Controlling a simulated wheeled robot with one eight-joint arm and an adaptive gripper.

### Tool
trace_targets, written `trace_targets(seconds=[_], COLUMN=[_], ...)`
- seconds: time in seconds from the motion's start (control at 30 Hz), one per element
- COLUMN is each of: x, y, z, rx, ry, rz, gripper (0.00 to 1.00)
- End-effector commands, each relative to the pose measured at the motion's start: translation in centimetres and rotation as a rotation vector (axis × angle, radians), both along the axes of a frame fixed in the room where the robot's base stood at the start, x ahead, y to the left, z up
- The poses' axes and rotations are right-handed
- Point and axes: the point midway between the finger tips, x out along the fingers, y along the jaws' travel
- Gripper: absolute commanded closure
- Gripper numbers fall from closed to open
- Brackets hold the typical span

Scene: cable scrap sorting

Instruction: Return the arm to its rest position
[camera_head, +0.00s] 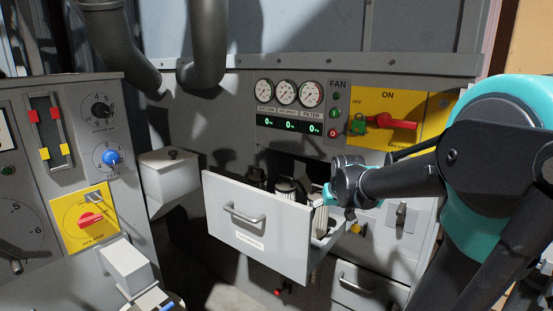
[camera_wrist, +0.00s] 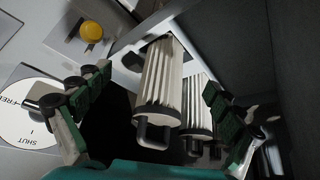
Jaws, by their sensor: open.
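My arm, teal and black, comes in from the right in the head view. My gripper (camera_head: 328,197) is low over the right end of an open grey drawer (camera_head: 262,262). In the wrist view the gripper (camera_wrist: 158,88) is open, its green-padded fingers wide apart. A white pleated filter cartridge (camera_wrist: 160,82) with a dark end cap and handle lies between the fingers in that view, with gaps on both sides. A second pleated cartridge (camera_wrist: 197,105) is beside it. In the head view, one cartridge (camera_head: 320,220) shows just below the gripper.
Dark-capped cartridges (camera_head: 286,186) stand farther left in the drawer. The panel behind carries gauges (camera_head: 286,92) and a red handle (camera_head: 390,122) on a yellow plate. A grey control cabinet (camera_head: 60,200) stands at left. A yellow knob (camera_wrist: 91,31) and a round "SHUT" dial (camera_wrist: 22,125) are near the gripper.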

Motion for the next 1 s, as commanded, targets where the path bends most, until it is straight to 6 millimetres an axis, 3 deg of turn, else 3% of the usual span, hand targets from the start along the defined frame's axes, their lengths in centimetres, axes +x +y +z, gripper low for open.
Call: trace_targets(seconds=[0.33,0.7,0.83,1.0], x=[-8.3,-18.6,-19.9,-20.0], y=[-1.5,-1.4,-1.4,-1.4], z=[-6.9,-12.9,-13.6,-13.6], rx=[0.009,0.005,0.005,0.004], ry=[-0.099,0.120,0.147,0.149], rz=[-0.071,-0.069,-0.069,-0.069], gripper=[0.07,0.07,0.07,0.07])
